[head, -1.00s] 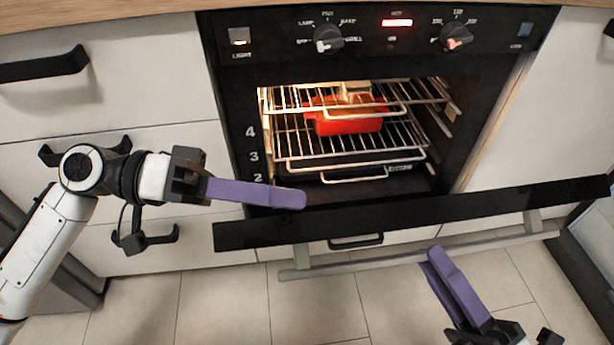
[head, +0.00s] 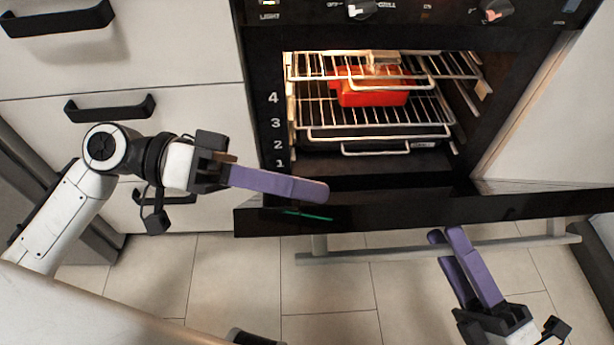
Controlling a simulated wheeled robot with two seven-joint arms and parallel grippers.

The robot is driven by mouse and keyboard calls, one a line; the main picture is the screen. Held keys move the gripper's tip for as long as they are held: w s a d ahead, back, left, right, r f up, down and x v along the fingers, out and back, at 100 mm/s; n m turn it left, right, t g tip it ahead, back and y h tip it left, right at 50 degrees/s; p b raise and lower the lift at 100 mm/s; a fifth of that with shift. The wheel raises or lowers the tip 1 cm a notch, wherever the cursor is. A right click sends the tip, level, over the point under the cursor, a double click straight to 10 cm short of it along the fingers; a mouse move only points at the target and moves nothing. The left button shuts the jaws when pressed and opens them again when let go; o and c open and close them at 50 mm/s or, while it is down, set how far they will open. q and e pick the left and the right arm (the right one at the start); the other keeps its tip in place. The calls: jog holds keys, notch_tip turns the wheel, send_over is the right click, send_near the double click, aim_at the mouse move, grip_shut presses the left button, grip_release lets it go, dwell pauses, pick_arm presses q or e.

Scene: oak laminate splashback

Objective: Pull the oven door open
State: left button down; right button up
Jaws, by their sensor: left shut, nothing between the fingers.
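The oven door (head: 400,216) is swung down and shows as a dark band below the lit oven cavity. Its exact angle is hard to tell. Its grey bar handle (head: 370,253) runs along the door's outer side, above the floor. My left gripper (head: 326,192) is shut and empty, pointing right, with its purple fingers over the left part of the door. Whether they touch it is unclear. My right gripper (head: 448,234) comes up from the lower right. Its purple fingers lie close together and overlap the handle in the picture; I cannot tell whether they grip it.
Inside the oven are wire racks (head: 370,113) and a red dish (head: 372,97). Control knobs (head: 497,9) line the top. White drawers with black handles (head: 110,107) stand at the left. A pale worktop edge (head: 100,315) crosses the lower left. Tiled floor (head: 325,290) shows below the door.

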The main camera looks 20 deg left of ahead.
jog(key=shift+s+r, duration=0.1)
jog(key=shift+r, duration=0.3)
